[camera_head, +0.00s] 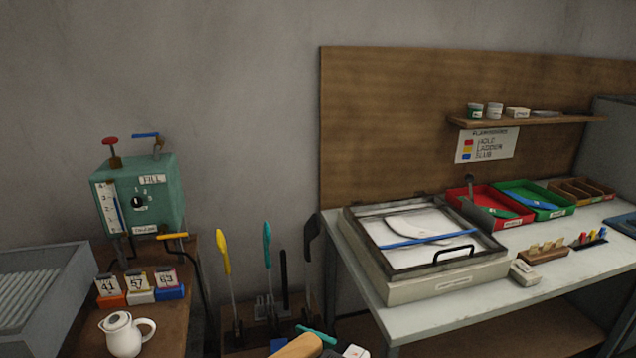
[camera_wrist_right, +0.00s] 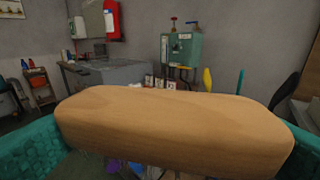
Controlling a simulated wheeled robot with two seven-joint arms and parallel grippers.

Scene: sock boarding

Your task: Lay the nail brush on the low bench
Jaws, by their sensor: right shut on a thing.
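The nail brush shows as a pale wooden block with rounded ends (camera_wrist_right: 175,125), filling the front of the right wrist view. My right gripper (camera_head: 300,343) is shut on it, with a teal finger at each end in the wrist view. In the head view the wooden block (camera_head: 296,348) is at the bottom edge, partly cut off. Its bristles cannot be made out. A low brown wooden surface (camera_head: 238,349), likely the low bench, lies behind and left of the brush in the head view. My left gripper is not in view.
Upright tools with yellow (camera_head: 222,252) and teal (camera_head: 267,245) handles stand on the low surface. At left, a brown table (camera_head: 82,343) holds a green tank (camera_head: 158,195) and white jug (camera_head: 124,336). At right, a pale worktable (camera_head: 400,318) carries a framed screen (camera_head: 425,282) and trays.

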